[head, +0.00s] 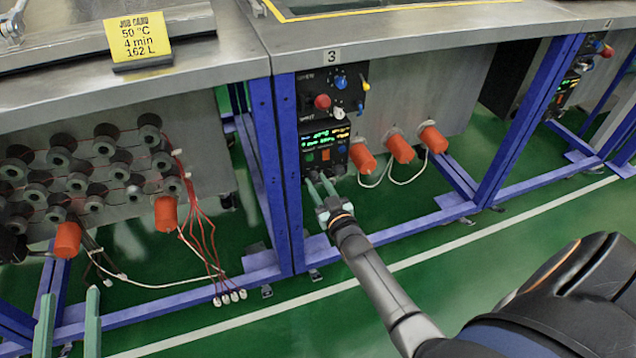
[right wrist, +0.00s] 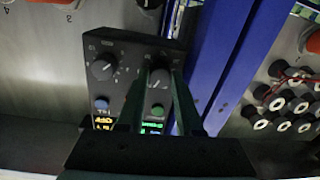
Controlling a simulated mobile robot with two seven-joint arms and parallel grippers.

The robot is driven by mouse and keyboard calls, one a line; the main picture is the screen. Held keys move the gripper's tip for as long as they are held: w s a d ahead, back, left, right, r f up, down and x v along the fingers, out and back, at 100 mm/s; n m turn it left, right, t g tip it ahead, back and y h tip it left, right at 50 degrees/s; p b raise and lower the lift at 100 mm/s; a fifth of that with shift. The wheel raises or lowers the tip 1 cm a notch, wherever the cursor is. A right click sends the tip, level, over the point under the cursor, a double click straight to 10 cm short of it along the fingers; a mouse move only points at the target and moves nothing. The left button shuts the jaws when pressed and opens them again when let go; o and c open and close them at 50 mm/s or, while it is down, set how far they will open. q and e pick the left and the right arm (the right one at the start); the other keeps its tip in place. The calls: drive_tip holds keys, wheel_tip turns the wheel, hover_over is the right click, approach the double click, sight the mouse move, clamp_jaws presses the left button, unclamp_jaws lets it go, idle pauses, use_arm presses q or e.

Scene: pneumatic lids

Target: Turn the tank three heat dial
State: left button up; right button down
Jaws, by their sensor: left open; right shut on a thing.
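The tank three control box (head: 324,148), black with lit green and yellow digits, is mounted below the number 3 plate (head: 332,56). My right gripper (head: 317,181) reaches its lower face. In the right wrist view the box (right wrist: 128,48) appears turned over, with two dark round dials. My right gripper (right wrist: 160,82) is shut on the dial (right wrist: 160,77) nearer the blue post; its fingers partly hide it. The other dial (right wrist: 103,67) is free beside it. I cannot read which label marks heat. My left gripper (head: 69,290) is open and empty at the lower left.
A blue frame post (head: 267,150) stands close beside the control box. An upper panel with a red knob (head: 322,101) is above it. Orange cylinders (head: 400,149) with white cables are to the right. A yellow job card (head: 140,37) stands on the left tank top.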

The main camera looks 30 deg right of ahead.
use_arm(q)
drive_tip(key=shift+f, duration=0.1)
idle(0.3)
use_arm(e)
drive_tip(key=c, duration=0.8)
unclamp_jaws()
drive_tip(key=shift+c, duration=0.2)
drive_tip(key=shift+s, duration=0.25)
use_arm(q)
drive_tip(key=s+f+n+g+y+p, duration=0.3)
drive_tip(key=f+g, duration=0.4)
drive_tip(key=f, duration=1.1)
drive_tip(key=shift+s+a+f+g, duration=0.2)
drive_tip(key=shift+s+a+g, duration=0.05)
drive_tip(key=shift+g, duration=0.15)
use_arm(e)
drive_tip(key=s+a, duration=0.2)
drive_tip(key=s, duration=1)
drive_tip(key=shift+a, duration=0.2)
drive_tip(key=shift+r, duration=0.1)
